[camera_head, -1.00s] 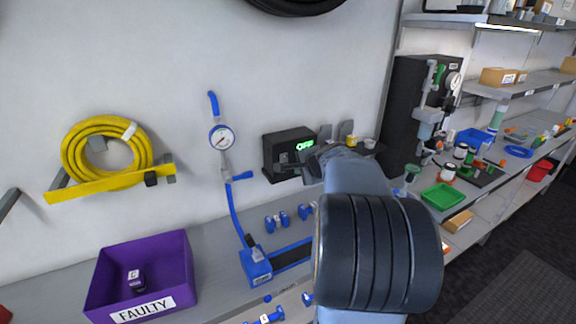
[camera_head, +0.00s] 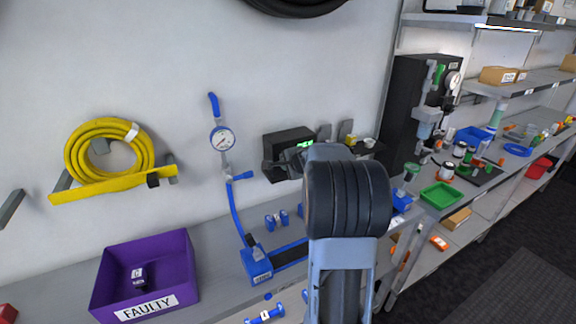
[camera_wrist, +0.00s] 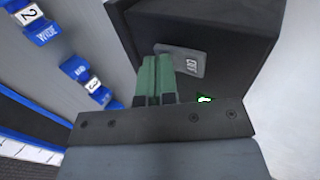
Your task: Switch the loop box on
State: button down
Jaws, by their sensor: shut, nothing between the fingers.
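The loop box is a black box (camera_head: 284,146) on the wall behind the bench, right of the gauge. A bit of its green lit display (camera_head: 306,144) shows past my arm; I cannot read it. In the wrist view the box (camera_wrist: 215,22) fills the upper middle, with a grey label plate (camera_wrist: 188,62) and a green glow (camera_wrist: 205,98) low on its face. My gripper (camera_wrist: 156,62) is shut and empty, its green fingers close in front of the box face; I cannot tell whether they touch. My arm hides the gripper in the head view. No switch shows clearly.
A gauge (camera_head: 222,139) with a blue hose stands left of the box. A purple bin (camera_head: 150,275) marked FAULTY and a yellow hose coil (camera_head: 108,155) are further left. Blue fittings (camera_wrist: 90,82) lie below. A black cabinet (camera_head: 405,115) stands to the right.

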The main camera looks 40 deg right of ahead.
jog(key=shift+f, duration=0.1)
jog(key=shift+w+b, duration=0.15)
jog(key=shift+b, duration=0.8)
jog(key=shift+r+p, duration=0.6)
jog(key=shift+r, duration=0.3)
